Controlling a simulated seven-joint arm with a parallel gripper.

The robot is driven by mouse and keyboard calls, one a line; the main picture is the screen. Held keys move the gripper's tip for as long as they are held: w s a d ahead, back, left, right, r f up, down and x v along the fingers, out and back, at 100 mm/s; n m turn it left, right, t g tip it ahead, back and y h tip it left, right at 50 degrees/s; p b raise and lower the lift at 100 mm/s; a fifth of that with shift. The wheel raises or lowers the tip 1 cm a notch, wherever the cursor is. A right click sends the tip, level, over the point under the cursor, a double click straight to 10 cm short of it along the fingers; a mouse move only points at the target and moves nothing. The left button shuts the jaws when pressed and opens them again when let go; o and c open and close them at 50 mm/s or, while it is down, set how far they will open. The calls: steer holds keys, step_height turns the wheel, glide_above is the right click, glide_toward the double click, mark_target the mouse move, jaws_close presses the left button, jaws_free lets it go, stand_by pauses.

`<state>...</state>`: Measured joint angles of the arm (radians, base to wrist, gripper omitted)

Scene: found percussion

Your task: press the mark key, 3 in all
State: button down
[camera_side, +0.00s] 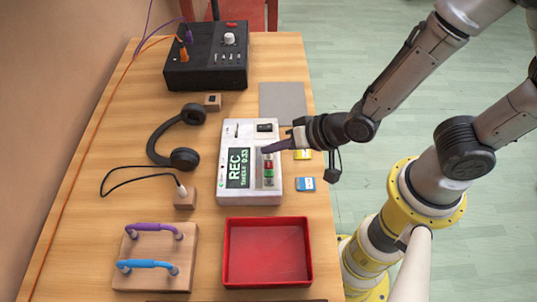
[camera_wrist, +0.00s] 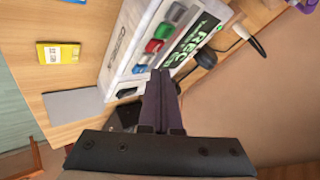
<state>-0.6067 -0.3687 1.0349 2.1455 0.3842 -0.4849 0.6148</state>
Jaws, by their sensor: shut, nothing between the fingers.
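The white recorder (camera_side: 233,197) lies on the table in the side view, its lit screen (camera_side: 238,168) reading REC with a smaller line below. It also shows in the wrist view (camera_wrist: 126,42). I cannot read which is the mark key. My gripper (camera_side: 266,151) is shut and empty, its dark fingertips over the end of the key row.
A red tray (camera_side: 268,283), a board with purple and blue handles (camera_side: 187,250), headphones (camera_side: 160,130) and a black mixer box (camera_side: 205,75) surround the recorder. A grey pad (camera_side: 283,98), a yellow card (camera_wrist: 62,53) and a blue card (camera_side: 306,184) lie near the right edge.

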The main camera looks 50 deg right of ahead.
mark_target(273, 160)
steer(key=shift+r, duration=2.55)
steer(key=shift+w+d, duration=0.1)
steer(key=d+r+t+h, duration=0.1)
steer(key=d+r, duration=0.4)
steer(key=r, duration=0.3)
steer(key=d+r+t, duration=0.1)
steer(key=d+r, duration=0.5)
steer(key=r, duration=0.3)
steer(key=s+d+f+n+g+h, duration=0.1)
steer(key=s+d+n+g, duration=0.1)
steer(key=s, duration=0.5)
steer(key=s+d+f+n+g+h, duration=0.1)
steer(key=s+d+f+n+g, duration=0.1)
steer(key=s, duration=0.5)
steer(key=shift+s+d+n+g, duration=0.15)
steer(key=shift+d+n+g, duration=0.3)
steer(key=shift+d, duration=0.2)
